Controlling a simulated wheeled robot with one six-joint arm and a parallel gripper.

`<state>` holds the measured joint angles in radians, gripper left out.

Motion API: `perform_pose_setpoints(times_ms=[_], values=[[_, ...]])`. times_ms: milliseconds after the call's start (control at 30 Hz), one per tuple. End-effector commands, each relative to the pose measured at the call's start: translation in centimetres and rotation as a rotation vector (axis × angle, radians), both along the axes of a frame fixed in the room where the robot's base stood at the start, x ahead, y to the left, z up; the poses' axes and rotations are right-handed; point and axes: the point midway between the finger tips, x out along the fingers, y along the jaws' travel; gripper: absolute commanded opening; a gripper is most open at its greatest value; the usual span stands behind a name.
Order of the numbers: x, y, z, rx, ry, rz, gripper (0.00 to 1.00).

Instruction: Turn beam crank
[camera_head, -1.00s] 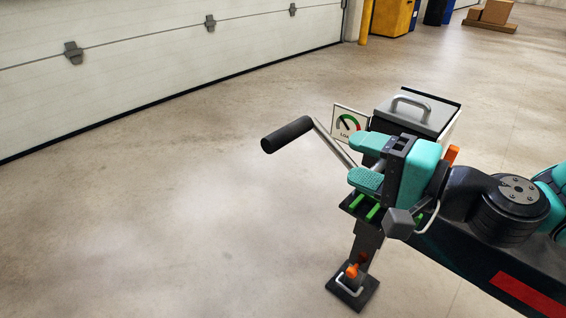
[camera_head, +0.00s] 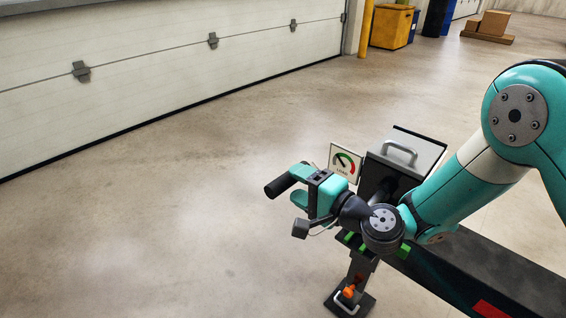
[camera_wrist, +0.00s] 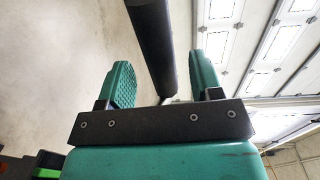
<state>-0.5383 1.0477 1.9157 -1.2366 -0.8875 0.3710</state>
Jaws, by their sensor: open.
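The crank's black handle grip (camera_head: 278,186) sticks out to the left of my gripper in the head view. In the wrist view the dark grip (camera_wrist: 155,45) lies between the two teal fingers, nearer the right one. My gripper (camera_head: 299,184) is open around the handle, with visible gaps to the fingers in the wrist view (camera_wrist: 160,80). The crank's metal arm is mostly hidden behind my gripper. The black trailer beam (camera_head: 500,275) runs to the lower right, with an orange-marked support leg (camera_head: 350,290) below it.
A load gauge sign (camera_head: 345,162) and a box with a handled lid (camera_head: 405,152) stand just behind my wrist. A closed roller door (camera_head: 170,70) lines the left. The floor at left is clear.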

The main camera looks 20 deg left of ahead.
Motion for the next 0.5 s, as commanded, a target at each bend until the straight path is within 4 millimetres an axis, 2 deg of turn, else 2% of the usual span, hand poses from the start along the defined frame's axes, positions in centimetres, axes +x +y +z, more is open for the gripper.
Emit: perform_pose_setpoints(times_ms=[33,200,500], values=[[0.3,1.0,0.2,0.0,-0.005,0.004,0.59],[1.3,3.4,-0.2,-0.001,-0.003,0.002,0.59],[1.9,4.6,-0.4,0.0,0.002,-0.001,0.59]])
